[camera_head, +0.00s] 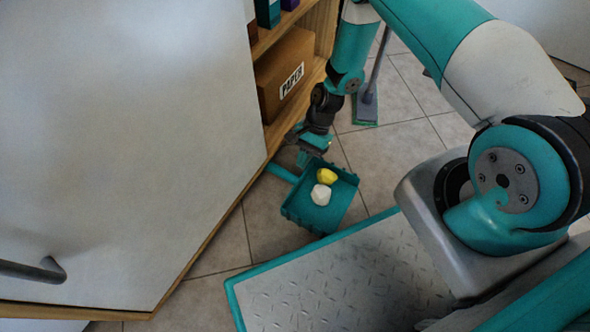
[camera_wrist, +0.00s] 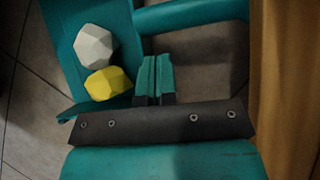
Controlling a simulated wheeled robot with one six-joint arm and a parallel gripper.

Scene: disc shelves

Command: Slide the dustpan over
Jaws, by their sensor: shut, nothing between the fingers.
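The teal dustpan (camera_head: 315,218) lies on the tiled floor between the shelf unit and my base. A yellow lump (camera_head: 327,176) and a white lump (camera_head: 321,194) sit in its pan. Its handle (camera_head: 281,173) points left toward the shelf's foot. In the wrist view the dustpan (camera_wrist: 64,22) fills the upper left, with the white lump (camera_wrist: 95,45), the yellow lump (camera_wrist: 108,84) and the handle (camera_wrist: 195,14) at the top. My gripper (camera_head: 304,158) is shut and empty, low beside the pan's handle end. In the wrist view its fingers (camera_wrist: 155,75) are together beside the pan; contact is unclear.
The wooden shelf unit (camera_head: 317,40) holds a cardboard box (camera_head: 283,75) and stands close on the left, with a large white panel (camera_head: 120,130) in front. A broom (camera_head: 367,100) stands behind my arm. Open tiled floor (camera_head: 400,100) lies at the upper right.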

